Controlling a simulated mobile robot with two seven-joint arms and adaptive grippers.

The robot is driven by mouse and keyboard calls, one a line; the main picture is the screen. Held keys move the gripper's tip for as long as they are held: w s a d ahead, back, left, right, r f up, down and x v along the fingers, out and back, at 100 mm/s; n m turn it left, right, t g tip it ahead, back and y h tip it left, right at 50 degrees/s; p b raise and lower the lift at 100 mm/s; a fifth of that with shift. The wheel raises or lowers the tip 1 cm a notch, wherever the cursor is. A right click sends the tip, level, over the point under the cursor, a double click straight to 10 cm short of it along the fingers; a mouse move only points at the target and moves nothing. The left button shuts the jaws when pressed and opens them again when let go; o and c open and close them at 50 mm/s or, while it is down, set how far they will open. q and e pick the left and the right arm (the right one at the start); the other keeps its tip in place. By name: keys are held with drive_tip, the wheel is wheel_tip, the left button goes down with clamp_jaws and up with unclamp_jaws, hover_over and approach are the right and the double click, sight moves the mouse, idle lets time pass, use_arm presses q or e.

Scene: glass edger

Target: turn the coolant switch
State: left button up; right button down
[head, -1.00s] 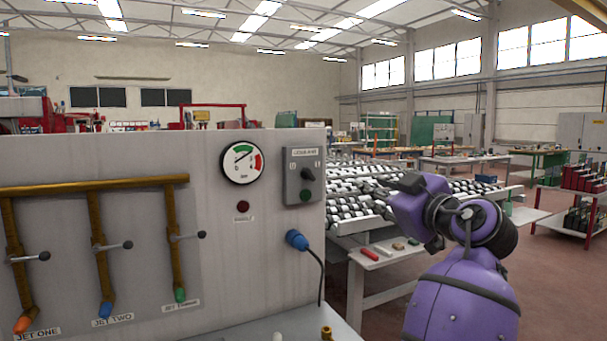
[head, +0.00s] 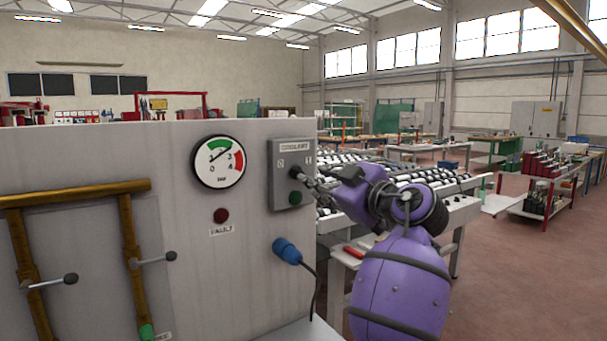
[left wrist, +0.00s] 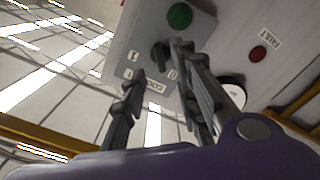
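The coolant switch is a black rotary knob (head: 295,172) on a grey box (head: 279,190) labelled COOLANT, at the right end of the machine panel. In the left wrist view the knob (left wrist: 160,56) sits just beyond the fingertips, closer to the right-hand finger. My left gripper (head: 313,184) is at the right side of the box, its fingertips close to the knob. In the left wrist view my left gripper (left wrist: 155,72) is open, with a gap between its fingers and nothing held. I cannot tell whether a finger touches the knob. My right gripper is not in view.
A green button (head: 295,198) is below the knob. A red fault lamp (head: 221,215), a pressure gauge (head: 218,162) and a blue plug (head: 286,250) with a cable are nearby. Brass pipes (head: 130,240) with levers are at left. A roller conveyor (head: 425,177) stands behind my arm.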

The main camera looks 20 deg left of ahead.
use_arm(q)
drive_tip(key=p+x, duration=0.1)
drive_tip(key=x, duration=0.5)
drive_tip(key=shift+s, duration=0.1)
clamp_jaws()
